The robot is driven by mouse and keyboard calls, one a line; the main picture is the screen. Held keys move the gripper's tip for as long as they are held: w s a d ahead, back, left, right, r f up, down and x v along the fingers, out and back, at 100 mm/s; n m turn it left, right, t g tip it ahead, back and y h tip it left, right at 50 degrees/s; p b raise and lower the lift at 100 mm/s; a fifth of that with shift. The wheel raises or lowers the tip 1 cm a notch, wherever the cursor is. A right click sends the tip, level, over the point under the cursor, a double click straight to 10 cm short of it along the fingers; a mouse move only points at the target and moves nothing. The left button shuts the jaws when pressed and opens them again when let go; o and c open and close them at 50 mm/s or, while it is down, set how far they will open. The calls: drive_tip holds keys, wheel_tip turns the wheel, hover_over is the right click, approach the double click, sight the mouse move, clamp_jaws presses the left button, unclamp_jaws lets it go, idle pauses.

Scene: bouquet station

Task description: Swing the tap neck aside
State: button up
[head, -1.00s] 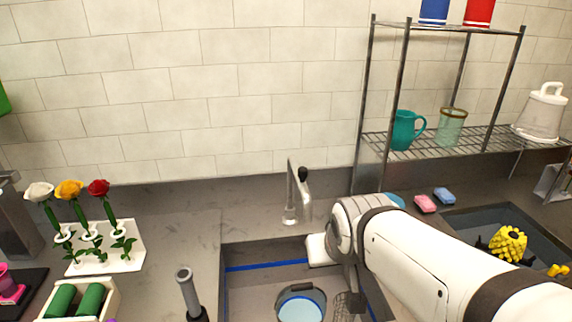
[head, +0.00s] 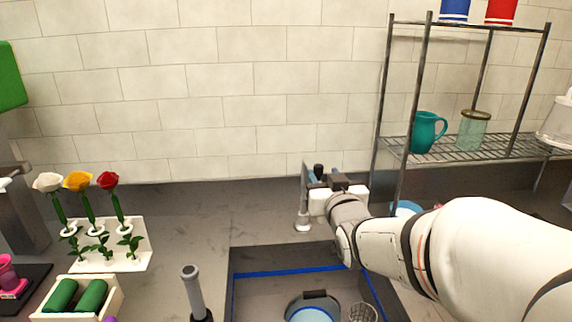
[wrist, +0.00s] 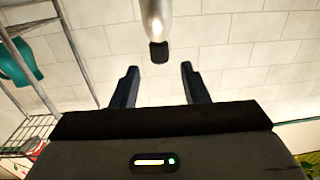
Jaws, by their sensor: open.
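The metal tap (head: 303,215) stands at the back edge of the sink, its upper part partly hidden by my gripper (head: 314,180). In the wrist view, the pale tap neck (wrist: 156,18) comes down from the top edge with a dark end piece (wrist: 159,52). My gripper, which also shows in the wrist view (wrist: 158,84), is open. Its two dark fingers stand on either side of the tap's line, with the dark end just ahead of the gap between the fingertips. No contact shows.
The sink (head: 236,290) holds a round blue-white container (head: 310,313) and a mesh item (head: 363,312). A wire shelf (head: 460,152) with a teal jug (head: 425,132) stands right. A white flower stand (head: 138,262) and a grey upright handle (head: 192,285) are left.

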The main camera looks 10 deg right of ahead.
sight(320, 168)
drive_tip(key=shift+w+a+p, duration=0.15)
drive_tip(key=shift+w+p, duration=0.4)
drive_tip(key=shift+w, duration=2.2)
drive_tip(key=shift+c, duration=0.5)
clamp_jaws()
